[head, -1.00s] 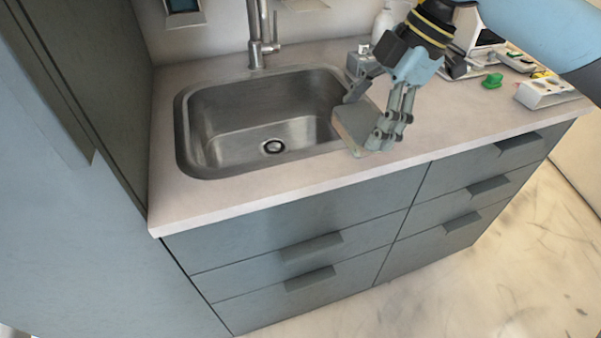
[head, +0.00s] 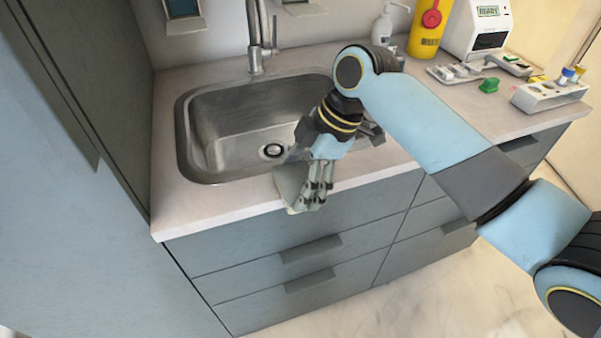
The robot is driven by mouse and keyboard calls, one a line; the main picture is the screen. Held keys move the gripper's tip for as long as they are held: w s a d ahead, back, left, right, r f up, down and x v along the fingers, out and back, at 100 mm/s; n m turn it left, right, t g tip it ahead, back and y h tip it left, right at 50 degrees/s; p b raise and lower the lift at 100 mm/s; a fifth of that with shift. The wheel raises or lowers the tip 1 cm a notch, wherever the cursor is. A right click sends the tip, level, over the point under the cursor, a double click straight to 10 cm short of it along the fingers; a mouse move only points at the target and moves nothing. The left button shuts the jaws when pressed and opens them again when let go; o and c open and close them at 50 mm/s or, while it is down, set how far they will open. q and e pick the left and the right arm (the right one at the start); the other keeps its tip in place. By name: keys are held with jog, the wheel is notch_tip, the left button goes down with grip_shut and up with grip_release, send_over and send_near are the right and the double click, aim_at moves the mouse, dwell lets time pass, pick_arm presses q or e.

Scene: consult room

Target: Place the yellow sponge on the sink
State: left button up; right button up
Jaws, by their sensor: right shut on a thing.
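The sink (head: 200,168) is a steel basin set in the pale counter, with its drain showing. My right gripper (head: 302,182) is at the front right of the sink, over the counter's front edge. It is shut on a flat slab, the sponge (head: 287,184), which looks dull beige-grey here rather than bright yellow. The slab is tilted, outside the basin and near its front rim; I cannot tell whether it touches the counter. The gripper's fingers hide part of it. My left gripper is not in view.
The tap (head: 256,40) stands behind the sink. The counter's left front (head: 180,208) is clear.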

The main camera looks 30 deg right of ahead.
jog(key=o, duration=1)
jog(key=shift+c, duration=0.2)
jog(key=v, duration=1.2)
jog(key=shift+b, duration=0.3)
